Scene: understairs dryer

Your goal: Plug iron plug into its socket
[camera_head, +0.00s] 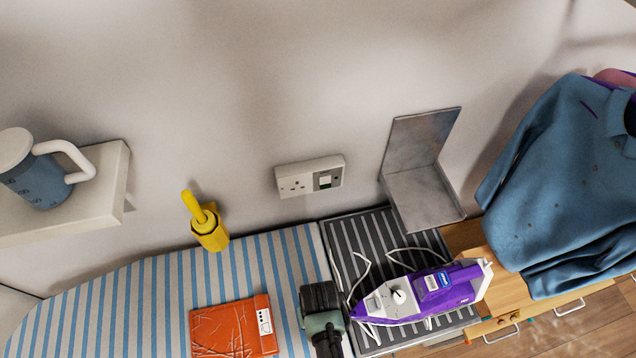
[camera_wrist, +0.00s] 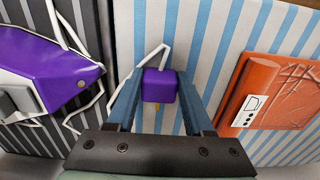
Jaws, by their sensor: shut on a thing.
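The purple iron plug (camera_wrist: 159,85) is between my gripper's (camera_wrist: 160,95) two fingers in the wrist view, with its white cord running up from it. A small brass-coloured prong shows at its lower edge. My gripper (camera_head: 322,310) is over the striped ironing board in the head view, where it hides the plug. The white wall socket (camera_head: 295,184) is above and behind the board, apart from my gripper, with a switch on its right. The purple and white iron (camera_head: 425,291) lies on the dark ribbed rest, right of my gripper; it also shows in the wrist view (camera_wrist: 45,75).
An orange packet (camera_head: 235,328) lies on the ironing board (camera_head: 130,300), left of my gripper. A yellow holder (camera_head: 210,232) stands near the wall. A grey metal bracket (camera_head: 425,195) is right of the socket. Loose white cord lies around the iron. Blue clothing (camera_head: 565,180) is at the right.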

